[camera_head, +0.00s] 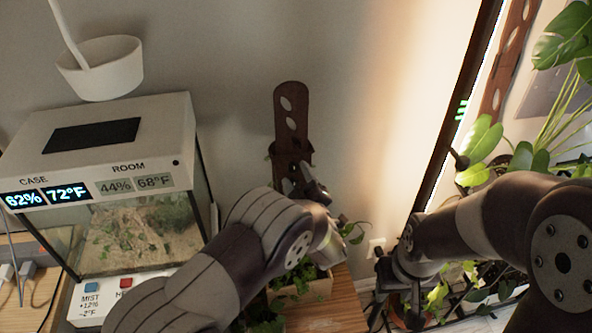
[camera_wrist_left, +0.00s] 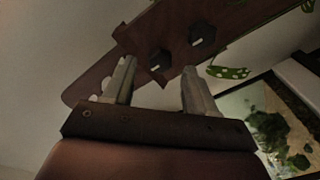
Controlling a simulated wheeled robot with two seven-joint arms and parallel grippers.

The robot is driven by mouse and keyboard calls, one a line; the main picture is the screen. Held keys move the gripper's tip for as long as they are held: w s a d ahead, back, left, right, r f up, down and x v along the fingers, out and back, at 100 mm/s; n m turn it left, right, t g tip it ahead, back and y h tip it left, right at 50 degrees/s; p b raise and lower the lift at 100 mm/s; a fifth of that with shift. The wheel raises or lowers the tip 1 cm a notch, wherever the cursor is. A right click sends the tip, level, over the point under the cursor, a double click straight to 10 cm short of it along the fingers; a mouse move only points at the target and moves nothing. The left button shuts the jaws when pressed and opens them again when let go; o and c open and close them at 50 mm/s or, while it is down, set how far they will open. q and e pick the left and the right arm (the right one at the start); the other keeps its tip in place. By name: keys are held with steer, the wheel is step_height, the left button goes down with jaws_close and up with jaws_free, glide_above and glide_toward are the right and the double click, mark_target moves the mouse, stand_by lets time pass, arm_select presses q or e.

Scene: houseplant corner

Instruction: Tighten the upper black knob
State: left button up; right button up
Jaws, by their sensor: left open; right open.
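A dark wooden post with oval holes (camera_head: 290,105) stands against the wall in the middle of the head view. In the left wrist view two dark faceted knobs sit on the board (camera_wrist_left: 105,75). The knob nearer the board's holed end (camera_wrist_left: 160,62), seemingly the upper one, lies beyond and between my left fingers; the other knob (camera_wrist_left: 202,38) is farther along. My left gripper (camera_head: 310,182) is open, with its fingers in front of the post; it also shows in the left wrist view (camera_wrist_left: 160,82), apart from the knobs. My right gripper (camera_head: 393,283) is low at the right, its fingertips unclear.
A terrarium (camera_head: 120,235) with a lit readout stands on the left, under a hanging white pot (camera_head: 100,68). A planter (camera_head: 310,288) sits below my left arm on a wooden surface. Leafy plants (camera_head: 480,140) and a dark frame (camera_head: 462,95) crowd the right.

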arm_select(q)
steer(key=shift+w+a, duration=0.2)
steer(key=shift+w, duration=0.7)
steer(key=c, duration=1.1)
steer(key=shift+o, duration=0.2)
